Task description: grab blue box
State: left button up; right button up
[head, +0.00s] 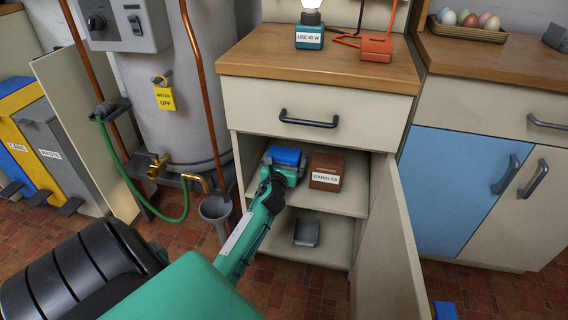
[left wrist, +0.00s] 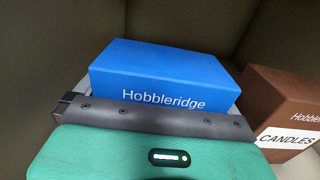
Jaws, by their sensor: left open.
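The blue box (head: 287,155) sits on the upper shelf inside the open cabinet, to the left of a brown box. In the left wrist view the blue box (left wrist: 165,72) shows the word "Hobbleridge" and lies just beyond my gripper's dark edge. My left gripper (head: 285,172) is open and reaches into the cabinet, right at the near side of the blue box. The gripper hides the box's lower front, and I cannot tell whether they touch. My right gripper is not in view.
The brown box (head: 326,172) labelled "CANDLES" stands close on the right; it also shows in the left wrist view (left wrist: 285,110). The open cabinet door (head: 397,245) borders the right side. A closed drawer (head: 315,112) is above. A grey tray (head: 307,232) sits on the lower shelf.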

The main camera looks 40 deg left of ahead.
pick_arm(q)
jog(key=c, duration=0.8)
jog(key=shift+r, duration=0.15)
